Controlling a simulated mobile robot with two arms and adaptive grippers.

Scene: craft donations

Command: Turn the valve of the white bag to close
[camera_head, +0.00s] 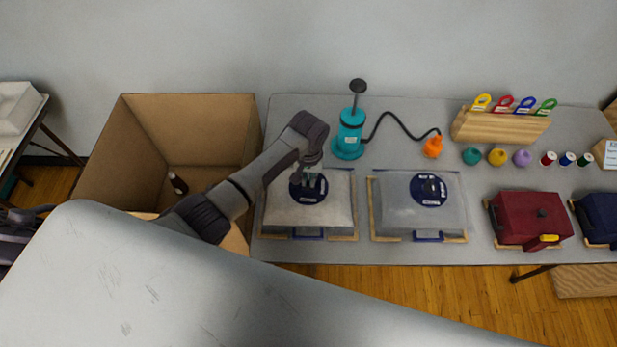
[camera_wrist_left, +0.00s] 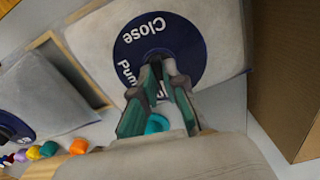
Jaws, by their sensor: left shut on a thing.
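The white bag (camera_head: 325,217) lies flat on a wooden frame at the left part of the table. Its round dark blue valve (camera_head: 300,194) sits on the bag's top. In the left wrist view the valve (camera_wrist_left: 195,38) carries the white words "Close" and "Pump", upside down there. My left gripper (camera_head: 309,181) reaches down onto the valve from above. In the wrist view its fingertips (camera_wrist_left: 162,68) are shut on the valve's centre part, which they mostly hide. The right gripper is not in view.
A grey bag (camera_head: 390,217) with a similar valve lies just right. A teal pump (camera_head: 348,137) with a black hose and orange nozzle (camera_head: 432,147) stands behind. A large open cardboard box (camera_head: 190,115) is left of the table. A red bag (camera_head: 520,215) lies farther right.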

